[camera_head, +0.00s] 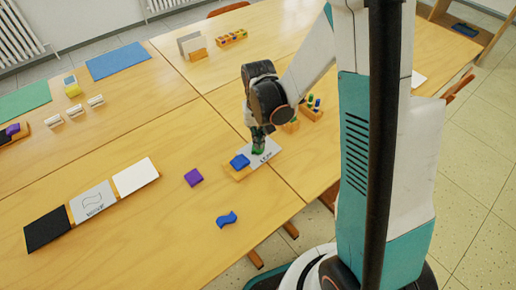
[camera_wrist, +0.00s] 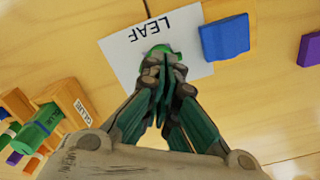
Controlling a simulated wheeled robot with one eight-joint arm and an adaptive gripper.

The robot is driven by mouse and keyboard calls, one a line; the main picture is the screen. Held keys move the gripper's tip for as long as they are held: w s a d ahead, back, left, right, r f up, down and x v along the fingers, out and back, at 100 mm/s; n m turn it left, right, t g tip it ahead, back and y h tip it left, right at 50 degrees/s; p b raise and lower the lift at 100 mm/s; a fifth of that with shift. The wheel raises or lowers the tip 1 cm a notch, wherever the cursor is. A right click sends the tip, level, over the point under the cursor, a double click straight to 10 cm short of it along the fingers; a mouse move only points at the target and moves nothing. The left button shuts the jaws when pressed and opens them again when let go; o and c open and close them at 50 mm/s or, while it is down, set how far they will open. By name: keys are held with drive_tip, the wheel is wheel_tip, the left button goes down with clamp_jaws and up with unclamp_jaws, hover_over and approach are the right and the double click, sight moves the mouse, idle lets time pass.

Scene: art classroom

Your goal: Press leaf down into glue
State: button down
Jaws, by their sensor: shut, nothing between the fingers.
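A white card marked LEAF (camera_wrist: 125,75) lies on the table, and it also shows in the head view (camera_head: 271,150). A small green leaf (camera_wrist: 160,49) lies on the card, partly hidden by my fingertips; it also shows in the head view (camera_head: 258,151). My gripper (camera_wrist: 169,62) is shut and points down over the leaf. In the head view my gripper (camera_head: 259,136) is right at the leaf; I cannot tell whether the tips touch it. No glue shows on the card.
A blue block (camera_wrist: 225,38) sits at the card's edge. A wooden holder (camera_wrist: 20,103) with a GLUE label and coloured pieces stands at left in the wrist view. A purple block (camera_head: 193,177) and a blue wavy piece (camera_head: 227,219) lie on the table.

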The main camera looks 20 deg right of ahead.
drive_tip(key=shift+f+b, duration=0.65)
drive_tip(key=shift+f, duration=0.2)
idle(0.3)
drive_tip(key=shift+r, duration=0.1)
idle(0.8)
drive_tip(key=shift+r+p, duration=2.4)
drive_tip(key=shift+r, duration=1.05)
drive_tip(key=s+r+n+t, duration=0.1)
drive_tip(key=s+r+t, duration=0.2)
drive_tip(key=s+r, duration=0.4)
drive_tip(key=s+r+n+t, duration=0.1)
drive_tip(key=s+r+t, duration=0.3)
drive_tip(key=s+r, duration=0.4)
drive_tip(key=shift+r, duration=2.7)
